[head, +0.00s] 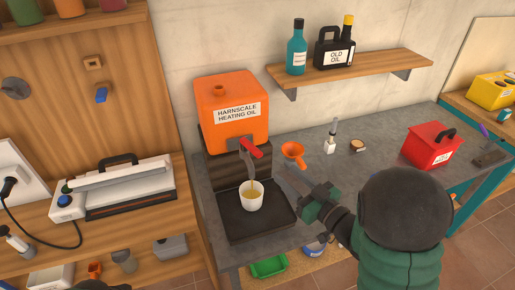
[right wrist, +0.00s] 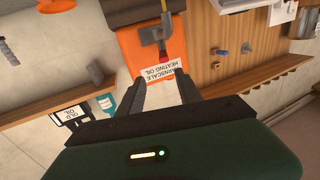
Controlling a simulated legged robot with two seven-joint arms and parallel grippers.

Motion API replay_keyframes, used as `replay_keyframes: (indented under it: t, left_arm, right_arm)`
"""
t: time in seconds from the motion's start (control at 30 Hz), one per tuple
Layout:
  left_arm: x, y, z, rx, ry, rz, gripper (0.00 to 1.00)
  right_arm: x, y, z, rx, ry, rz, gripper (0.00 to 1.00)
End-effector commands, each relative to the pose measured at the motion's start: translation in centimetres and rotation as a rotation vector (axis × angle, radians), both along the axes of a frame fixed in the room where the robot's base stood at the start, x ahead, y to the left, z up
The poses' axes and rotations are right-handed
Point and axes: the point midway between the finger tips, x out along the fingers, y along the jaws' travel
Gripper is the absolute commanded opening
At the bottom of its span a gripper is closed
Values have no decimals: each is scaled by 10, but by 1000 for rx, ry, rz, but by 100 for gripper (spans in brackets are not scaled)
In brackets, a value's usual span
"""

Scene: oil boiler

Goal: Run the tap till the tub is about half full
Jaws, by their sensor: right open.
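The orange oil tank (head: 232,95), labelled "HARNSCALE HEATING OIL", stands on a dark block. Its tap has a red lever (head: 251,148) slanting down to the right. In the right wrist view, the tank (right wrist: 140,48) and tap (right wrist: 162,38) appear upside down beyond the open fingers (right wrist: 160,88). My left gripper is out of view.
The tub stands on a black tray (head: 240,228). An orange funnel (head: 292,151) lies close behind my right gripper. A red box (head: 431,145) stands farther right on the bench. A wooden shelf (head: 370,69) with bottles hangs above.

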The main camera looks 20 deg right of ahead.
Motion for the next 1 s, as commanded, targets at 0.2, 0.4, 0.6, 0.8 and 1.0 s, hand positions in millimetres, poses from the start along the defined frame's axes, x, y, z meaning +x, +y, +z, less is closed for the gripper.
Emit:
replay_keyframes:
  t: [0.2, 0.4, 0.6, 0.8, 1.0]
  left_arm:
    - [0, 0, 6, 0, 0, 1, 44]
    - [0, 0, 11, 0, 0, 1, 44]
    - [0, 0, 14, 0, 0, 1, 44]
    - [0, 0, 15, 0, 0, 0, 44]
    - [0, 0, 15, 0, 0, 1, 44]
  right_arm:
    - [51, 22, 1, -2, -1, 7, 42]
    - [100, 38, 1, 1, -1, 6, 42]
    - [134, 49, 1, 2, 0, 3, 42]
    - [143, 53, 1, 3, -1, 3, 42]
    - [143, 53, 1, 3, -1, 2, 38]
